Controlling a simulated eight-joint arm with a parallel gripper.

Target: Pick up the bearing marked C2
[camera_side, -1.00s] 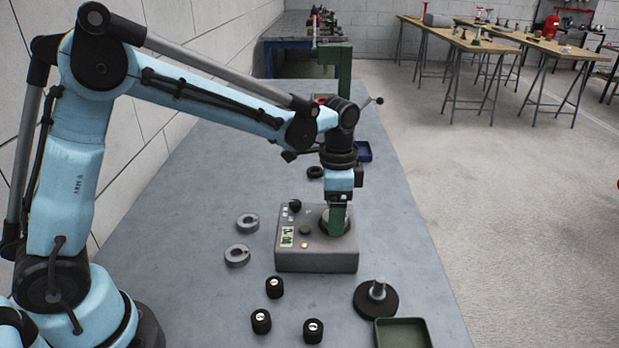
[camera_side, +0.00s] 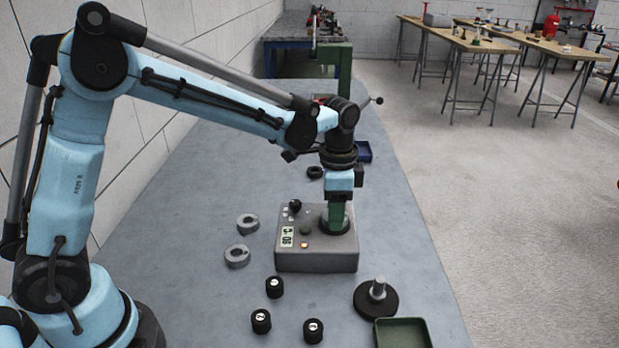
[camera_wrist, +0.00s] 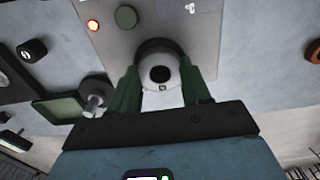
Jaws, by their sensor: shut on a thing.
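A pale grey ring-shaped bearing (camera_wrist: 162,98) with a dark bore shows between my fingers in the wrist view. A small mark shows on its near face, too small to read. My gripper (camera_wrist: 161,88) has its green fingers shut on the bearing, one on each side. In the side view my gripper (camera_side: 337,224) points down at the black round seat (camera_side: 322,229) on the right of the grey heater box (camera_side: 316,261). I cannot tell whether the bearing still touches the seat; the fingers hide most of it there.
Two grey rings (camera_side: 248,223) (camera_side: 237,255) lie left of the box. Several small black marked pieces (camera_side: 274,287) stand in front. A shaft on a black base (camera_side: 377,298) and a green tray (camera_side: 403,322) are front right. A black ring (camera_side: 315,172) lies behind.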

